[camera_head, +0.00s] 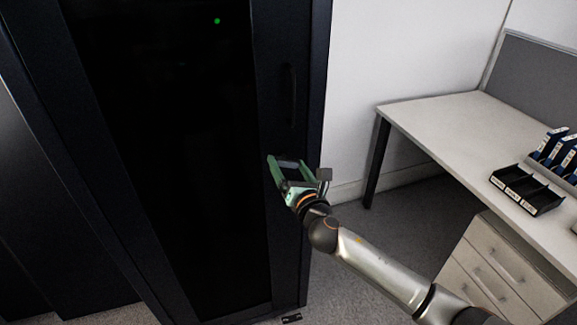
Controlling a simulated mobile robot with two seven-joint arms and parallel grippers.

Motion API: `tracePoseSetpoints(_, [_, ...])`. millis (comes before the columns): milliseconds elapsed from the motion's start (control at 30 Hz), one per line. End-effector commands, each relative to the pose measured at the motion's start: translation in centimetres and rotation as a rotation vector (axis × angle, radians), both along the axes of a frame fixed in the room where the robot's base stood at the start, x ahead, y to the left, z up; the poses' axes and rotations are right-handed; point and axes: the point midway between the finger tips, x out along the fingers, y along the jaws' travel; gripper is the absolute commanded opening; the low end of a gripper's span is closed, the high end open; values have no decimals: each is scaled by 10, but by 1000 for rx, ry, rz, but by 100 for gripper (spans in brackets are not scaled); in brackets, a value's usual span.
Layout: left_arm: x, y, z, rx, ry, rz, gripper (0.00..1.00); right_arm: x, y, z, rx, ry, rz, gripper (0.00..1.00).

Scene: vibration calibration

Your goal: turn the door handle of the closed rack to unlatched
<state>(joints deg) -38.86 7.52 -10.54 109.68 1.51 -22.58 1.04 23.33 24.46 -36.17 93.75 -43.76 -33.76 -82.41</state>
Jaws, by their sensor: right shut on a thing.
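The closed rack (180,130) is a tall black cabinet filling the left half of the head view, with a dark door panel. Its door handle (291,95) shows as a slim dark upright bar near the door's right edge, hard to make out against the black frame. My right gripper (287,163) is at the door's right edge, lower than this bar, its green fingers towards the door. It is shut on the door handle, but the grip itself is dark and partly hidden by the fingers. My left gripper is not in view.
A small green light (217,21) glows high on the rack. A white desk (440,115) with drawers (503,265) stands to the right, holding a black tray (527,190) and blue binders (553,147). Grey carpet is open between rack and desk.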

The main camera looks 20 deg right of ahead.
Motion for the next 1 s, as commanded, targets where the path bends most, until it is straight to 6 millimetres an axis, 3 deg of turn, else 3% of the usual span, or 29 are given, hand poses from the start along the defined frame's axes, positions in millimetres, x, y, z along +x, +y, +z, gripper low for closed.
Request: tracePoseSetpoints(1000, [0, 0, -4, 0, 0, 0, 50, 0, 0, -1, 945, 33, -1, 32])
